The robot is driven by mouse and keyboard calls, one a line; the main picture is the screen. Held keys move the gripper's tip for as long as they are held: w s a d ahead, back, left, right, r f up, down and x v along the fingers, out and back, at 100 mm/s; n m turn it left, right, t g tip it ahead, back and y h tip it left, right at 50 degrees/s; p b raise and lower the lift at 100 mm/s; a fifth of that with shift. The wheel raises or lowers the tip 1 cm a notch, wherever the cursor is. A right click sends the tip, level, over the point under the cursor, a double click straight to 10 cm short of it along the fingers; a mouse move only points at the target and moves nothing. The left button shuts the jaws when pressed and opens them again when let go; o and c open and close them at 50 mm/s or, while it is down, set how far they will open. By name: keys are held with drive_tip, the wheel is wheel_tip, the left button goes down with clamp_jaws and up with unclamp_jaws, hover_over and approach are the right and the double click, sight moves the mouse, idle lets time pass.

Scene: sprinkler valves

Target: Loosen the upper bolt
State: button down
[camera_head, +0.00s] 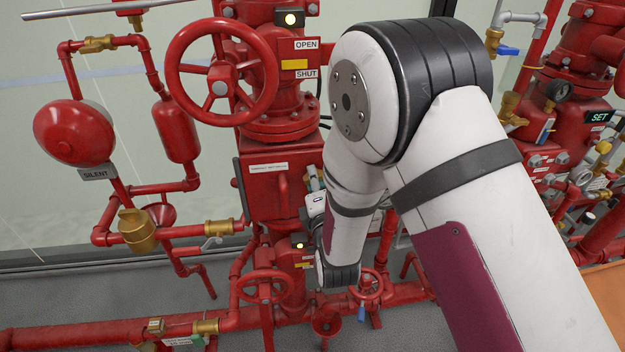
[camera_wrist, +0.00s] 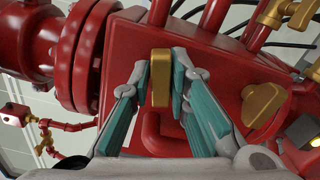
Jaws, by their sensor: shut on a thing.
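In the wrist view, the upper bolt (camera_wrist: 160,78) is a brass-coloured, block-like piece on the face of a red box. My gripper (camera_wrist: 161,82) has its teal fingers on both sides of this piece and is shut on it. A second brass piece (camera_wrist: 262,103), seemingly the lower bolt, sits further right on the same face, apart from the fingers. In the head view, the red box (camera_head: 262,190) stands below a large flange. My forearm hides its right part, both bolts and most of my gripper.
A red handwheel (camera_head: 220,88) with an OPEN/SHUT sign (camera_head: 305,60) is above the box. A red bell (camera_head: 73,132) and brass-fitted pipes are at left. Smaller handwheels (camera_head: 265,287) are below. A red curved handle (camera_wrist: 152,135) lies close under my fingers in the wrist view.

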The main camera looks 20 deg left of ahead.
drive_tip(key=shift+s+f, duration=0.1)
drive_tip(key=shift+f, duration=0.1)
drive_tip(key=shift+n+p, duration=0.9)
drive_tip(key=shift+n, duration=0.9)
drive_tip(key=shift+f, duration=0.1)
drive_tip(key=shift+n+p, duration=0.55)
drive_tip(key=shift+n, duration=0.05)
drive_tip(key=shift+n+p, duration=0.65)
drive_tip(key=shift+n, duration=0.45)
